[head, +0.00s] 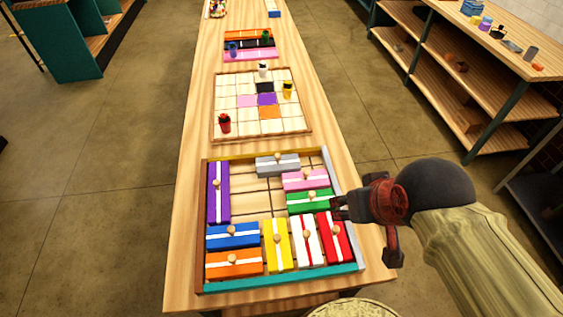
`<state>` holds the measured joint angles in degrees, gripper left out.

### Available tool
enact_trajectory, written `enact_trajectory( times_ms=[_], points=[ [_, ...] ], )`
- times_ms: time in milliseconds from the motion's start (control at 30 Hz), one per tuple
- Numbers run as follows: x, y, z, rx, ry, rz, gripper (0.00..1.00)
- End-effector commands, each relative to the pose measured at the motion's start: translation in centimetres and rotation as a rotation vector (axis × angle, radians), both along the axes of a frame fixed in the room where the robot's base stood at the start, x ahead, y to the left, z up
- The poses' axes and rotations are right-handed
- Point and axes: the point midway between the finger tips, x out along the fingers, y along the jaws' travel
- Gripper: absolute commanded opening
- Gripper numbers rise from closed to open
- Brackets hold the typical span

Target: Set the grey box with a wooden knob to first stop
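The grey box (268,166) has a white stripe and a round wooden knob. It lies crosswise near the far side of the wooden tray (204,252), right of the tray's middle. The pink box (296,181) lies just nearer and to its right. My gripper (340,208) is at the tray's right side, beside the green box (308,204) and above the red box (335,242). It is apart from the grey box. Its fingertips are small and dark, and I cannot tell whether they are open or shut.
Purple (218,205), blue (232,238), orange (235,262), yellow (276,249) and white (307,240) boxes fill much of the tray. Bare slats (253,200) show left of the green box. A gridded board (222,95) with small figures stands farther along the table.

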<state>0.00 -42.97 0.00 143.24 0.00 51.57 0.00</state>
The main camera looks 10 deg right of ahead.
Motion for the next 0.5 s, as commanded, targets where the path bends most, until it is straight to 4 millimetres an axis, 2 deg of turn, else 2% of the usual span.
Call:
enact_trajectory(
  times_ms=[367,500],
  points=[
    [0.1,0.0,0.2,0.000,0.007,0.000,0.36],
    [0.4,0.0,-1.4,0.000,0.090,0.001,0.36]
  ],
)
